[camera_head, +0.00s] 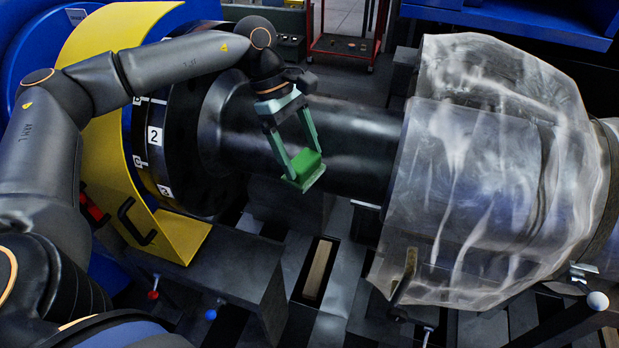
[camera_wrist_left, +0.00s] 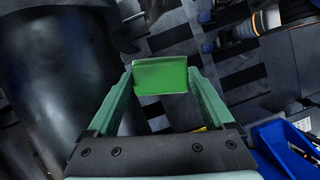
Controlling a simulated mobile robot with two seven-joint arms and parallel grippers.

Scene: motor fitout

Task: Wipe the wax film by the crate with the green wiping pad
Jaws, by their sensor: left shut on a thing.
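The green wiping pad (camera_head: 306,162) is a small bright green block between the fingertips of my left gripper (camera_head: 303,173). The gripper is shut on it and holds it in front of the dark shaft (camera_head: 356,140); I cannot tell whether they touch. In the left wrist view the pad (camera_wrist_left: 160,76) spans between the two pale green fingers, with a dark rounded body to its left and the floor beyond. I cannot make out a wax film or clearly identify the crate in either view. My right gripper is not in view.
A large part wrapped in clear plastic (camera_head: 490,170) stands at the right. A yellow curved guard (camera_head: 112,130) and a black flange with number labels are at the left. A red cart (camera_head: 345,46) stands at the back. A blue bin-like object (camera_wrist_left: 285,150) shows at lower right in the wrist view.

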